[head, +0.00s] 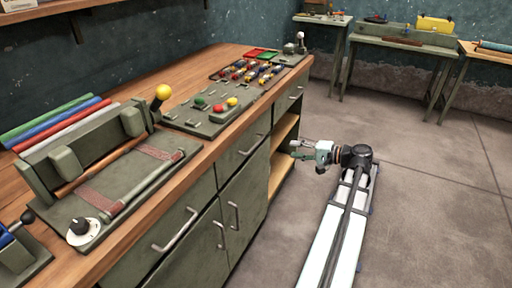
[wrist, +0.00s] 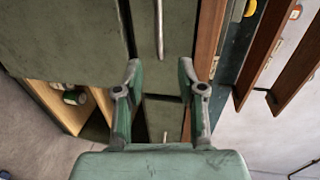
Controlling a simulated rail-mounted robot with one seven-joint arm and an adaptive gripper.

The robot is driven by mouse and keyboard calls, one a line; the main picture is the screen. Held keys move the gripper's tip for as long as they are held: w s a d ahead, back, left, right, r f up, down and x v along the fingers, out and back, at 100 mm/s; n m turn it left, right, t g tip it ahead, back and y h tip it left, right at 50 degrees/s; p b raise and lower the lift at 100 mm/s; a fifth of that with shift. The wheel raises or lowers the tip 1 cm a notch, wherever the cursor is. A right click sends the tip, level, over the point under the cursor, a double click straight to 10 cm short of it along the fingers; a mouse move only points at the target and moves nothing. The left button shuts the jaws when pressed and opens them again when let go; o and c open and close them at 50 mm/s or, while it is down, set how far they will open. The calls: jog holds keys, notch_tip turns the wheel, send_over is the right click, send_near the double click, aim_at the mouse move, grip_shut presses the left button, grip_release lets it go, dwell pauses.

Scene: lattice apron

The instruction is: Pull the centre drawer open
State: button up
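The centre drawer (head: 232,160) is a grey-green front under the wooden benchtop, flush with the bench. Its metal bar handle (head: 249,146) also shows at the top of the wrist view (wrist: 159,30). My gripper (head: 298,149) is out over the floor beside the bench, in front of the open shelf and apart from the drawer. In the wrist view its two fingers (wrist: 160,78) stand apart with nothing between them, and the centre handle lies beyond their tips. Another drawer front with a handle (wrist: 165,137) shows behind the gap between the fingers.
A left drawer (head: 172,235), cupboard doors (head: 240,215) and a right drawer (head: 290,97) share the bench front. The open wooden shelf (head: 283,160) holds small items. Fixtures and a button panel (head: 215,107) cover the benchtop (head: 190,75). The floor (head: 430,170) to the right is clear.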

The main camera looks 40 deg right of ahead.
aim_at(257, 145)
jog(key=x, duration=1.7)
jog(key=shift+s, duration=0.1)
grip_shut()
